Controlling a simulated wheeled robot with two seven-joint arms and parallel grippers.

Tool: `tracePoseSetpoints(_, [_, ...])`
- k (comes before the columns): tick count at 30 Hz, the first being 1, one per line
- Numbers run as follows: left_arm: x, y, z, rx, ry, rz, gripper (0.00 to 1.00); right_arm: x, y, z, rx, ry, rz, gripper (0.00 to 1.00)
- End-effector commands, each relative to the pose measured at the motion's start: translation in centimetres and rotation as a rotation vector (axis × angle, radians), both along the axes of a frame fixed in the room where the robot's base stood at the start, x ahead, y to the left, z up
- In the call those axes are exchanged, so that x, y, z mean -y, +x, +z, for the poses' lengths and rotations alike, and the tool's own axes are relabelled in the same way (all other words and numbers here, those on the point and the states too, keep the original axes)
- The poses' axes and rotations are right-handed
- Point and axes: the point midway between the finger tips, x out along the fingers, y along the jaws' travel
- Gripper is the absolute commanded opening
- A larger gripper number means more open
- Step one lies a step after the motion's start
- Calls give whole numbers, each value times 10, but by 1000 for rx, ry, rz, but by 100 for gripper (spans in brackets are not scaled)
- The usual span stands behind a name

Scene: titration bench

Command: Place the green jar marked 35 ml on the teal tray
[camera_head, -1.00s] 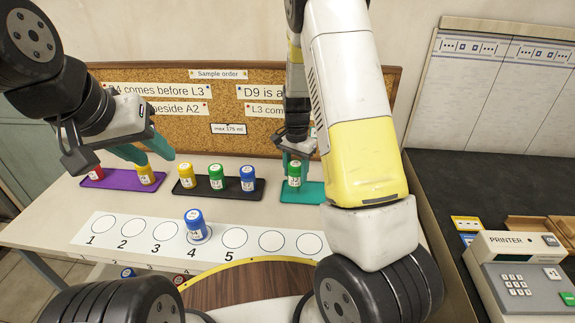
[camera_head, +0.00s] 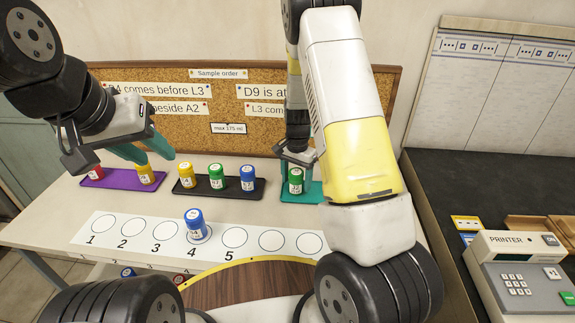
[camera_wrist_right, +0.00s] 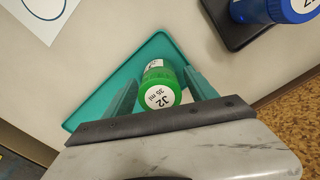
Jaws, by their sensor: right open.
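The green jar with a white lid label reading J2, 35 ml (camera_wrist_right: 160,92) is between the fingers of my right gripper (camera_wrist_right: 162,95) in the right wrist view. The fingers are open, one on each side of it. The jar appears upright on the teal tray (camera_wrist_right: 97,100), near one corner. In the head view the jar (camera_head: 296,181) stands over the teal tray (camera_head: 314,193), with my right gripper (camera_head: 296,168) around it from above. The jar's base is hard to make out. My left gripper (camera_head: 148,153) is open and empty above the purple tray.
A black tray (camera_head: 254,193) left of the teal tray holds yellow, green and blue jars. A purple tray (camera_head: 120,180) holds red and yellow jars. A blue jar (camera_head: 195,222) stands on circle 4 of the numbered strip (camera_head: 75,236). A printer (camera_head: 520,265) is at right.

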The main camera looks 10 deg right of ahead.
Motion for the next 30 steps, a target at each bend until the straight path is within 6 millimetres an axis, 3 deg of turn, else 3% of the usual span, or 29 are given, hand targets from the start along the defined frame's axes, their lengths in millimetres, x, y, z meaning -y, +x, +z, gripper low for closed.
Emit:
tracePoseSetpoints(7, [0,0,0,0,0,0,36,0,1,17,3,0,1,66])
tracePoseSetpoints(18, [0,0,0,0,0,0,36,-1,1,94,4,2,1,66])
tracePoseSetpoints(26, [0,0,0,0,0,0,36,0,-1,123,2,2,3,66])
tracePoseSetpoints(30, [0,0,0,0,0,0,36,-2,-12,147,33,39,39,66])
